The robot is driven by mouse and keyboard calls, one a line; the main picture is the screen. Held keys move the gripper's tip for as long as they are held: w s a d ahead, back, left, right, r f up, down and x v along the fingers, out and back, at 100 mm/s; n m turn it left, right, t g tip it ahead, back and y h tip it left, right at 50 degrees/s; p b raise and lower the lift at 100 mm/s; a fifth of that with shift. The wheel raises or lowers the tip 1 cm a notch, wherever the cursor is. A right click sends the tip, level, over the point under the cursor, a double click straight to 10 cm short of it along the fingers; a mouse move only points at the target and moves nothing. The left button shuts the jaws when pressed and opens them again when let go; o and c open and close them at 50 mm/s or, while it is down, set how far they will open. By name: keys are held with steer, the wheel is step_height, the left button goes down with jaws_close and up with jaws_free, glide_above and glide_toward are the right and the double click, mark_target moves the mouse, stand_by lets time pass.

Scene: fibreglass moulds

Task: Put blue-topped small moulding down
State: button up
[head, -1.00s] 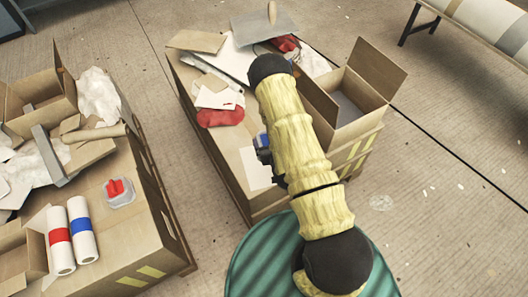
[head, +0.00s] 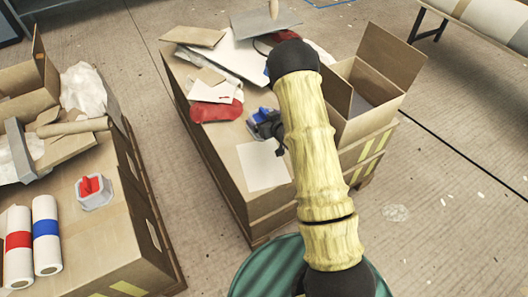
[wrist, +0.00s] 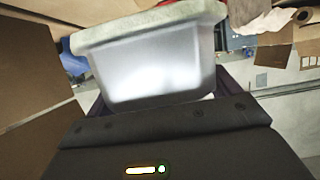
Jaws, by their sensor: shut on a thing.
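My gripper (head: 268,130) is over the middle cardboard-covered stand, left of my yellow-sleeved arm. It is shut on the blue-topped small moulding (head: 262,114), whose blue part shows just beyond the dark fingers. In the wrist view the moulding (wrist: 150,70) is a pale grey, tapered tub with a thick rim, close in front of the gripper. Its blue top is hidden there, and the fingertips are hardly visible. I cannot tell whether its base touches the stand's top (head: 225,140). A white sheet (head: 263,165) lies on the stand, nearer than the gripper.
A red cloth item (head: 215,110) and paper scraps lie left of the gripper. An open cardboard box (head: 365,90) stands right of my arm. A red-topped moulding (head: 95,192) sits on the left stand, near rolls with red and blue bands (head: 46,235).

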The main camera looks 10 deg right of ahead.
steer(key=shift+r, duration=0.15)
steer(key=shift+d, duration=0.25)
steer(key=shift+s, duration=0.1)
step_height(320, 180, down, 6)
steer(key=shift+a+r+b, duration=0.1)
steer(key=shift+r+b, duration=0.1)
steer(key=shift+b, duration=0.2)
steer(key=shift+f, duration=0.4)
steer(key=shift+f+b, duration=0.4)
steer(key=shift+f, duration=1.4)
